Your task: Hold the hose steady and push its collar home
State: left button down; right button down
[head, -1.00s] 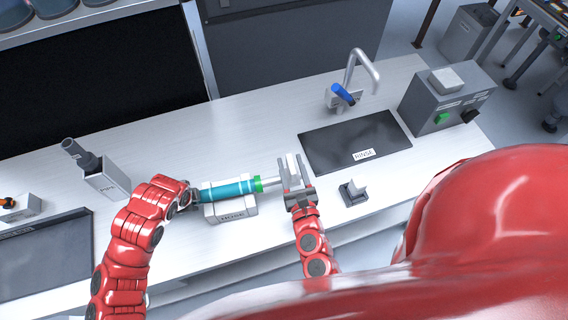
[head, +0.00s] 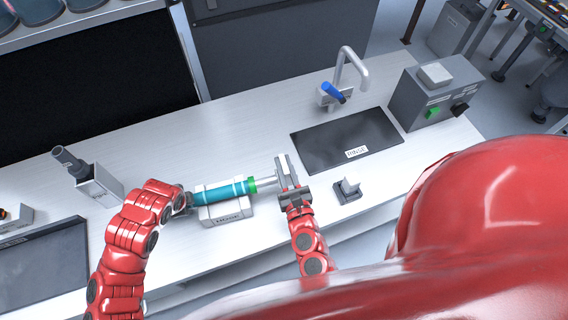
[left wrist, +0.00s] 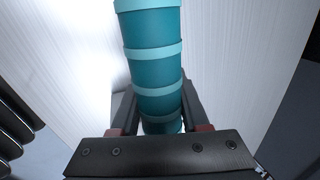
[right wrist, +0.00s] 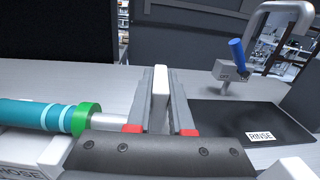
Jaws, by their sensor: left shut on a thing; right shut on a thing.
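The teal hose (head: 212,193) with pale bands lies level on a white block labelled HOSE (head: 226,212). The green collar (head: 252,185) is around its right end, and a pale grey tube (right wrist: 112,121) runs on from the collar to my right gripper. My left gripper (left wrist: 160,115) is shut on the hose's left end. My right gripper (right wrist: 161,100) is shut on a white upright plate (right wrist: 160,90), just right of the collar and apart from it. Its near finger hides where the tube meets the plate.
A small grey stand (head: 347,190) is right of my right gripper. Behind it are the dark RINSE mat (head: 335,135), a tap (head: 350,65) and a grey control box (head: 430,97). A pipe holder (head: 97,187) stands left. The counter behind the hose is clear.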

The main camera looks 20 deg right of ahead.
dwell(0.8)
jog(key=a, duration=0.6)
jog(key=shift+w+a+f, duration=0.1)
jog(key=shift+w+a, duration=0.25)
jog(key=shift+a, duration=0.05)
pick_arm(q)
jog(key=shift+d, duration=0.15)
pick_arm(e)
jog(key=c, duration=0.8)
grip_release()
jog(key=shift+c, duration=0.2)
jog(key=shift+o, duration=0.2)
jog(key=shift+d, duration=0.1)
jog(key=shift+s, duration=0.15)
